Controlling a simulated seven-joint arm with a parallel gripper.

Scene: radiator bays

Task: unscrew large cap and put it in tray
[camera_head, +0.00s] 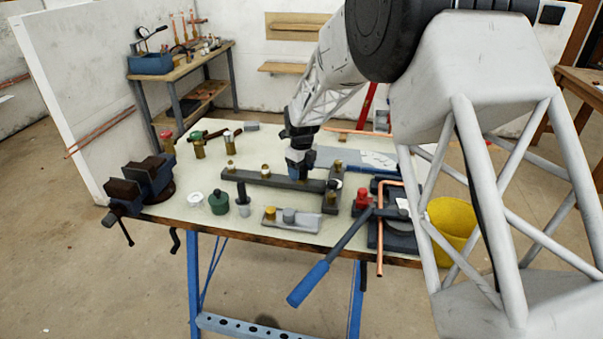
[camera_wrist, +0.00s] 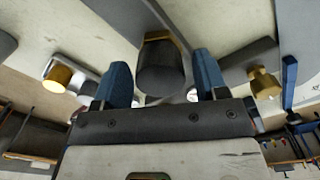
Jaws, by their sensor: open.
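In the wrist view a large dark grey cap (camera_wrist: 163,78) with a brass collar behind it sits between the blue fingertips of my gripper (camera_wrist: 162,84). The fingers are apart, with a visible gap on each side of the cap. In the head view my gripper (camera_head: 299,172) is down at the dark bar fixture (camera_head: 275,181), and hides the cap there. A small grey tray (camera_head: 308,225) lies in front of the fixture near the table edge. It holds a yellow cap (camera_head: 270,213) and a grey cap (camera_head: 289,215).
A green jar (camera_head: 218,202) and a white round part (camera_head: 195,199) stand left of the tray. A vise (camera_head: 142,180) is at the left edge. A blue-handled bender (camera_head: 325,268) with copper pipe (camera_head: 380,245) is at the right. Brass valves (camera_head: 199,147) stand at the back left.

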